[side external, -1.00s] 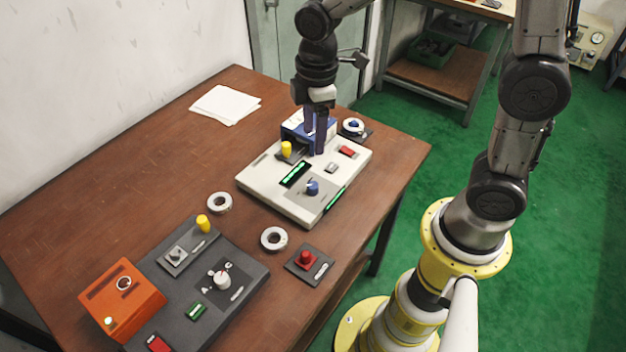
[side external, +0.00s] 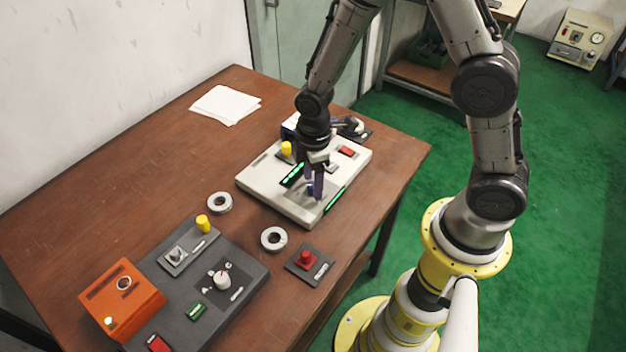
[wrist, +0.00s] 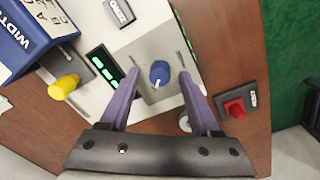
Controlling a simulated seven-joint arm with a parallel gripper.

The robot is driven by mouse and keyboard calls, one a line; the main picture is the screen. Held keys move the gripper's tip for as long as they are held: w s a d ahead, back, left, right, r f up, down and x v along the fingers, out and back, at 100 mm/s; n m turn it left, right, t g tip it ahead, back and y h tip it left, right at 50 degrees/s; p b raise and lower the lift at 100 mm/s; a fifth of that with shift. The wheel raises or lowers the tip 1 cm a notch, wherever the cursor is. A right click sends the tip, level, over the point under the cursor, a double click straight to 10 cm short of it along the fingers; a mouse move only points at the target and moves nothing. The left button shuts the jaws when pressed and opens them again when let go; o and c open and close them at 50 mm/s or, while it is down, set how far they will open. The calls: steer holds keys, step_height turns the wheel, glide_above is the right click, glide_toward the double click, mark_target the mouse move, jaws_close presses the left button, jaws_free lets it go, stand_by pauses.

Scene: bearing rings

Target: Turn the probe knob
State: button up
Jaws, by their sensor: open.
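A blue knob (wrist: 159,72) with a white pointer line stands on a grey plate on the white instrument panel (side external: 262,178). In the side view it is mostly hidden behind my fingers (side external: 310,188). My gripper (wrist: 158,78) is open, pointing down over the knob. In the wrist view the knob appears between the two purple fingertips, with a gap on both sides. I cannot tell how far down the fingertips are beside it. I cannot read a probe label. Another knob, white (side external: 222,281), stands on the dark panel (side external: 246,290).
The white panel also carries a yellow post (wrist: 63,87), a lit green display (wrist: 104,66) and a red button (side external: 347,151). A blue box (wrist: 30,38) stands at its far edge. A red-button box (side external: 308,262) and white rings (side external: 274,239) lie nearer. The table's left middle is clear.

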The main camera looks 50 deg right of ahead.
steer(key=shift+f, duration=0.3)
jaws_close()
